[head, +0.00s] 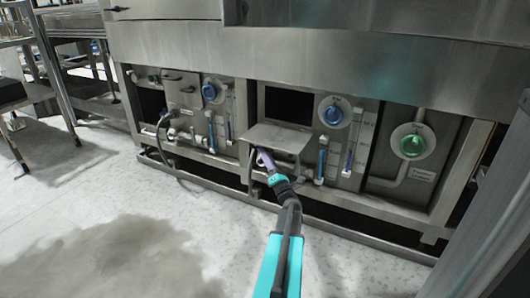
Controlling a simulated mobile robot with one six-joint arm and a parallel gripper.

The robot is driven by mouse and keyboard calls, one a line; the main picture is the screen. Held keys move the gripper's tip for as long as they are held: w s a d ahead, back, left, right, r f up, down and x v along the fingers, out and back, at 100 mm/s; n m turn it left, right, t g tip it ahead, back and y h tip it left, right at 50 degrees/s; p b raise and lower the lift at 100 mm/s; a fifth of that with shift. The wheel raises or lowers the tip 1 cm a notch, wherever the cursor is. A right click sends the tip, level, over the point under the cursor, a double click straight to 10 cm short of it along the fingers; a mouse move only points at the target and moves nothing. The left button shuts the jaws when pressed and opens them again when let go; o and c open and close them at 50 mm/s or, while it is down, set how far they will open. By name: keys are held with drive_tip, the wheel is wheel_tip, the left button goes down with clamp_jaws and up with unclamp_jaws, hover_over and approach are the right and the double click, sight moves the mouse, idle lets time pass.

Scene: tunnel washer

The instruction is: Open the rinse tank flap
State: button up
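A grey metal flap (278,138) on the washer's middle lower panel is folded down and sticks outward. A dark rectangular opening (288,105) shows above it. I take this to be the rinse tank flap; no label on it is readable. My gripper (264,157) is at the flap's front left edge, at or just below it. The fingertips are small and partly hidden by the flap, so I cannot tell whether they touch or grip it.
Another flap (182,88) with a handle, on the left panel, looks shut. Blue dials (335,112), a green dial (413,146), gauge tubes and pipes stand close around. A low rail (330,225) runs along the base. The pale floor (120,210) at left is clear.

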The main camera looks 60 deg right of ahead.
drive_tip(key=shift+r, duration=0.1)
idle(0.3)
drive_tip(key=p+v, duration=0.5)
drive_tip(key=v, duration=0.8)
drive_tip(key=shift+s+a+f, duration=0.2)
drive_tip(key=shift+f, duration=0.15)
